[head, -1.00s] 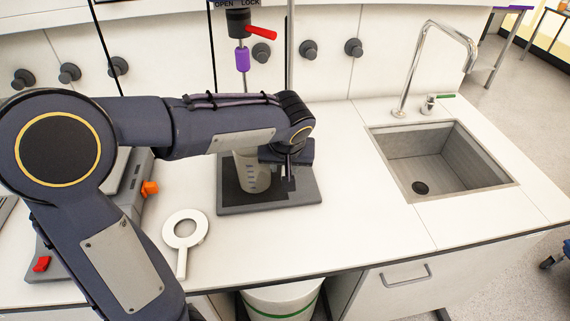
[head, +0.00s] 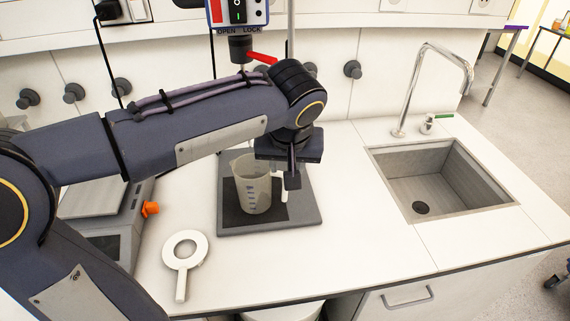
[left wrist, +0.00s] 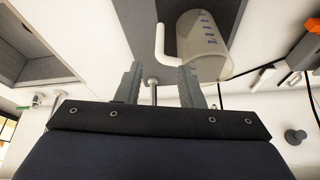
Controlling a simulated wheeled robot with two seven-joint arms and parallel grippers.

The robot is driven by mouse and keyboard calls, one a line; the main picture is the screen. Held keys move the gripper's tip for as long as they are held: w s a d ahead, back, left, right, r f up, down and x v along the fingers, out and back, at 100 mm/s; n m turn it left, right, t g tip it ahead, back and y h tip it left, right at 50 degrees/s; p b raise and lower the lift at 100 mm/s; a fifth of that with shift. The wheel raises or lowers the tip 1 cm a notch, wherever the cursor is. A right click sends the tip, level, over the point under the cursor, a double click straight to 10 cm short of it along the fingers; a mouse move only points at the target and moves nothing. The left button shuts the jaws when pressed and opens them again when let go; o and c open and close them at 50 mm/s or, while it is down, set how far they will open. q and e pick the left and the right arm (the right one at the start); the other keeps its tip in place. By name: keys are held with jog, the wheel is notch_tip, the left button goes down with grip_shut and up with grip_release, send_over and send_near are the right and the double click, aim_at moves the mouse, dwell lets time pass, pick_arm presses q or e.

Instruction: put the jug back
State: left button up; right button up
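The jug (head: 253,186) is a clear beaker with blue marks and a white handle. It stands upright on the dark pad of a grey base plate (head: 300,215). In the left wrist view the jug (left wrist: 205,45) is at the top, with its white handle (left wrist: 160,42) towards the gap between the fingers. My left gripper (head: 291,180) is at the jug's right side, by the handle. In the left wrist view its fingers (left wrist: 160,85) are apart, with nothing gripped between them. My right gripper is not in view.
A white ring with a handle (head: 183,262) lies on the counter in front. A grey device with an orange knob (head: 150,208) stands left. A sink (head: 440,175) with a tall tap (head: 432,48) is at right. A stirrer with a red lever (head: 262,58) hangs behind my arm.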

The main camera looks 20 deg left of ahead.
pick_arm(q)
jog(key=s+a+f+m+h, duration=0.1)
jog(key=s+f+h, duration=0.2)
jog(key=s, duration=0.6)
jog(key=s+a+f+m+t+h, duration=0.1)
jog(key=s+f+h, duration=0.1)
jog(key=s+f, duration=0.5)
jog(key=s, duration=0.3)
jog(key=shift+f+t+h, duration=0.3)
jog(key=shift+h, duration=0.1)
jog(key=shift+a, duration=0.1)
